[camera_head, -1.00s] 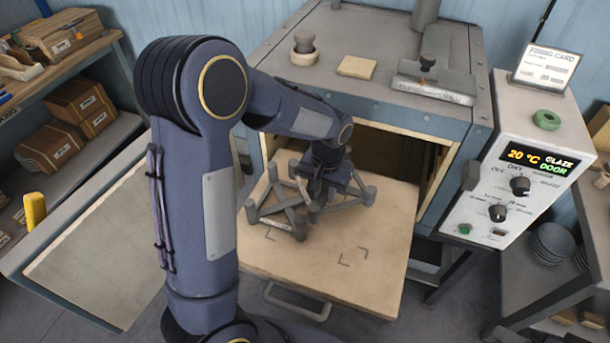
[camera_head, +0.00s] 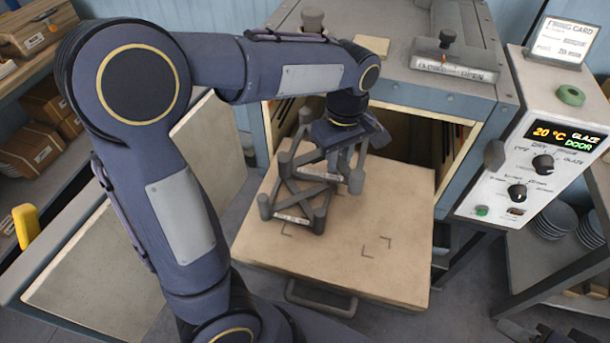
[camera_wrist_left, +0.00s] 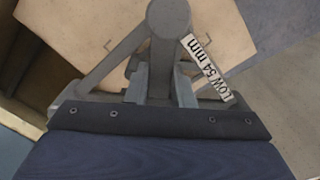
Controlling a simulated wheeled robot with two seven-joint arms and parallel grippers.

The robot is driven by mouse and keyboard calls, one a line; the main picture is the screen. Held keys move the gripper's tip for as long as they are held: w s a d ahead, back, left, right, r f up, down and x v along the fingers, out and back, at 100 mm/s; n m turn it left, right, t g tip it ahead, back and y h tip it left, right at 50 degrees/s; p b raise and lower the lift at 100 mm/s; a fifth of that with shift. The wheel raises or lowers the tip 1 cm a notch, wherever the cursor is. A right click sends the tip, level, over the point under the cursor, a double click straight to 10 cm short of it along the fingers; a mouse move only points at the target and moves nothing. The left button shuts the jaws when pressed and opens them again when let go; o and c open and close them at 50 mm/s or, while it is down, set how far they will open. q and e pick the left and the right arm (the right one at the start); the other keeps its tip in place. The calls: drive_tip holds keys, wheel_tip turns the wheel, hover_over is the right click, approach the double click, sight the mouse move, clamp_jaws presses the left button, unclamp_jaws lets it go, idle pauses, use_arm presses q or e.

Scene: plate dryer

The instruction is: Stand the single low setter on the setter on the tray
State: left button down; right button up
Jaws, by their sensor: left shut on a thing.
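My left gripper (camera_head: 345,147) is shut on a grey low setter (camera_head: 320,174), a three-cornered frame with round posts. The wrist view shows a post of this setter (camera_wrist_left: 169,18) between the fingers and its label reading "LOW 54 mm". A second grey setter (camera_head: 291,217) stands on the beige tray (camera_head: 330,262). The held setter is raised and overlaps the back of the second setter in the head view. I cannot tell whether the two touch. The gripper and the held setter hide part of the lower one. My right gripper is not in view.
The tray sits in front of the open kiln (camera_head: 420,135) and has bare, corner-marked room at front right. A control box (camera_head: 545,150) stands at the right. A pale board (camera_head: 110,270) and a yellow object (camera_head: 26,226) lie at the left.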

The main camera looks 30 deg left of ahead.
use_arm(q)
drive_tip(key=s+a+f, duration=0.1)
drive_tip(key=a+f, duration=0.5)
drive_tip(key=f, duration=0.4)
drive_tip(key=shift+a+p, duration=0.3)
drive_tip(key=shift+a, duration=0.1)
drive_tip(key=shift+s, duration=0.1)
drive_tip(key=shift+f+b, duration=0.4)
drive_tip(key=shift+f, duration=0.1)
drive_tip(key=shift+f, duration=0.1)
drive_tip(key=c, duration=1.3)
unclamp_jaws()
drive_tip(key=shift+o, duration=0.2)
